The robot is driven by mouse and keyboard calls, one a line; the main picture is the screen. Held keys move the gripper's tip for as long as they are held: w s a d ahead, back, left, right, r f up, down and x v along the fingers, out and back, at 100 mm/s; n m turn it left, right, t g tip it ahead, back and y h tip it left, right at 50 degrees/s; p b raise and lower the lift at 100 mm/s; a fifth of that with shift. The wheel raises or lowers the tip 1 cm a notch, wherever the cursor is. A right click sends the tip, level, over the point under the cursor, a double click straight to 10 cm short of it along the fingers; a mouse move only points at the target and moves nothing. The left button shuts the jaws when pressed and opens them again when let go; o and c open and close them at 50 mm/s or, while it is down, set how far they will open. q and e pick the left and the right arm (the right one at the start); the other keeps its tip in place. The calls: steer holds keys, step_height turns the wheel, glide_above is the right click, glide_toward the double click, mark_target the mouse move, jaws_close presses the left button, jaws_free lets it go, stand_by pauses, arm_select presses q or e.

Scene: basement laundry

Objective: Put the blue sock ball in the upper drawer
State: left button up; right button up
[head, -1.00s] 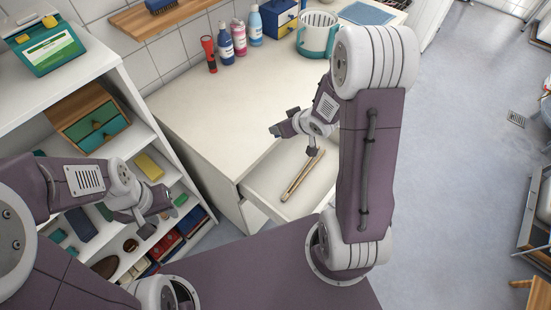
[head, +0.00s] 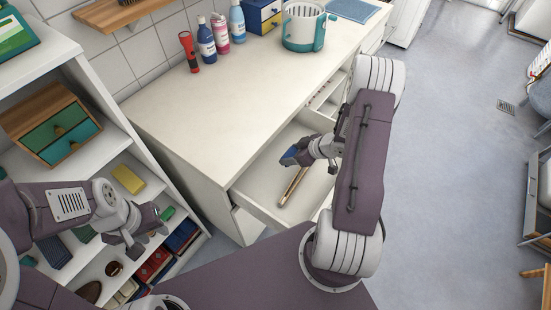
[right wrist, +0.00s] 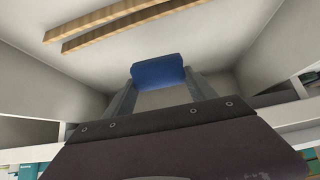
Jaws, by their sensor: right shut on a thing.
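The blue sock ball (right wrist: 157,70) is between the fingertips of my right gripper (right wrist: 155,84) in the right wrist view. In the head view the blue ball (head: 289,156) shows at the tip of my right gripper (head: 293,154). The gripper is shut on it, over the open upper drawer (head: 263,178). The drawer's side walls show on both sides in the right wrist view. Wooden tongs (head: 292,187) lie on the drawer floor, also seen in the right wrist view (right wrist: 130,20). My left gripper (head: 146,232) is open and empty in front of the shelf.
The white counter (head: 220,110) is mostly clear, with a red flashlight (head: 188,52), bottles (head: 206,40) and a teal-white basket (head: 303,27) at the back. Another open drawer (head: 327,92) holds small items. The shelf (head: 105,160) on the left holds boxes.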

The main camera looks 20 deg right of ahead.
mark_target(283, 156)
step_height(283, 156, down, 4)
steer(key=shift+f+b, duration=0.2)
steer(key=shift+b, duration=0.2)
steer(key=w+a, duration=0.2)
steer(key=w, duration=0.1)
steer(key=shift+w+a, duration=0.25)
steer(key=shift+w, duration=0.4)
steer(key=w+a, duration=0.1)
steer(key=w, duration=0.1)
steer(key=shift+w+a+p, duration=0.3)
steer(key=shift+w+a, duration=0.05)
steer(key=shift+f, duration=0.7)
steer(key=shift+d, duration=0.1)
